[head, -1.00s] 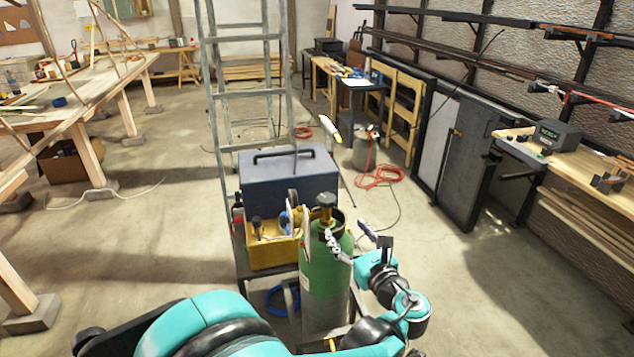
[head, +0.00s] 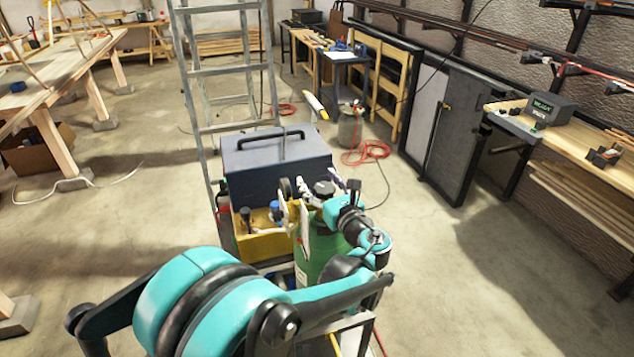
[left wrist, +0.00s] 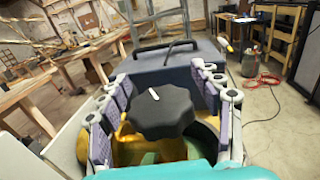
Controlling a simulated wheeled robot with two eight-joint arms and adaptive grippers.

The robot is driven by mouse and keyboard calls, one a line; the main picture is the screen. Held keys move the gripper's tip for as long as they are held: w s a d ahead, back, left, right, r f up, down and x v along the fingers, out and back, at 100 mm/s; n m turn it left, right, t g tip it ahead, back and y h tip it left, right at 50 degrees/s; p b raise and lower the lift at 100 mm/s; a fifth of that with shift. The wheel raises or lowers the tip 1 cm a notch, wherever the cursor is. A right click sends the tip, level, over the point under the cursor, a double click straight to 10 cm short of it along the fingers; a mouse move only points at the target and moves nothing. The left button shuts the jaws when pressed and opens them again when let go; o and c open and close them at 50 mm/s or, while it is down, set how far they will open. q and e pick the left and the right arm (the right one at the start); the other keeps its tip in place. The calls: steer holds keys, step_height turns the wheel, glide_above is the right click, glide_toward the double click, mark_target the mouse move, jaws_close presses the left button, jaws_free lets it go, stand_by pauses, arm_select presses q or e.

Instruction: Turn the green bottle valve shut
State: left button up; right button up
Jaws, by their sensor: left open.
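The green bottle (head: 313,262) stands upright behind my left arm, which hides part of its body. Its dark lobed valve knob (head: 324,187) sits on top; in the left wrist view the knob (left wrist: 160,112) has a white mark on it, with the brass valve below. My left gripper (head: 319,192) is at the knob and open. In the left wrist view its purple-padded fingers (left wrist: 163,88) stand on both sides of the knob, with a gap at least on the left. I cannot tell whether the right finger touches it. My right gripper is not in view.
A blue-grey toolbox (head: 275,155) and a yellow tray (head: 262,240) with tools stand right beside the bottle. A ladder (head: 232,70) rises behind. A red hose (head: 366,152) lies on the floor farther back. The floor to the right is clear.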

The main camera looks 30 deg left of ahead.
arm_select(q)
steer(key=shift+w+a, duration=0.15)
steer(key=shift+a, duration=0.1)
steer(key=c, duration=1.3)
steer(key=shift+c, duration=0.2)
